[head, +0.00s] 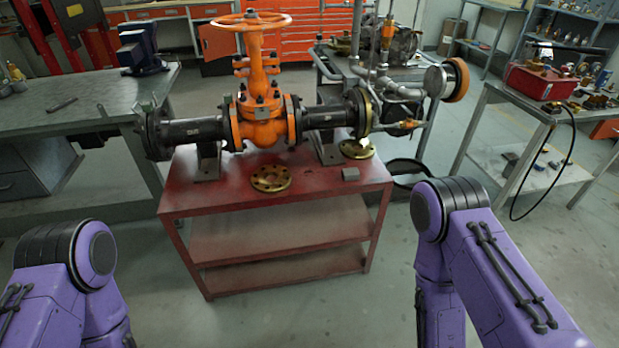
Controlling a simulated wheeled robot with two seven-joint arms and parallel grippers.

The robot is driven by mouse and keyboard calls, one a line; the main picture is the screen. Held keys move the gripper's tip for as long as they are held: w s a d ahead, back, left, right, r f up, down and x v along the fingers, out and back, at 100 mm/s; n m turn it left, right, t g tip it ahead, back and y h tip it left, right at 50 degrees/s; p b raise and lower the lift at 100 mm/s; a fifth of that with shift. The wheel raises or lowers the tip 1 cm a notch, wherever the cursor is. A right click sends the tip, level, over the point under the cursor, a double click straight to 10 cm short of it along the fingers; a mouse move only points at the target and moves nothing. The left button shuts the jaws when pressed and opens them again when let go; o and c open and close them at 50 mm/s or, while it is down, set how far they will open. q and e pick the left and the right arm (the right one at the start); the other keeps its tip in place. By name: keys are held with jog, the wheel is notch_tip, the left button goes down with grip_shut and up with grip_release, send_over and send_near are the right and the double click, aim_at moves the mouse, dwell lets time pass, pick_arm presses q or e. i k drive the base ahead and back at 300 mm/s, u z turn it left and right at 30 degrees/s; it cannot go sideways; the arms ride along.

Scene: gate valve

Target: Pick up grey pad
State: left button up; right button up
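A small grey block, which looks like the grey pad (350,174), lies on the red table (320,185) near its right end. It sits in front of the black pipe and below a brass flange (357,149). An orange gate valve (262,115) with a handwheel stands on the same table between two black pipe pieces. My purple left and right arms show at the lower left and lower right. Both grippers are out of the picture, and nothing touches the grey pad.
A brass flange disc (271,178) lies on the table's front middle. A grey workbench (75,110) with a vise stands at the left. A cart with a red toolbox (540,82) stands at the right. The floor in front of the table is clear.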

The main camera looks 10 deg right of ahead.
aim_at(351, 174)
jog(key=z, duration=2.4)
jog(key=i, duration=1.4)
jog(key=u, duration=2.85)
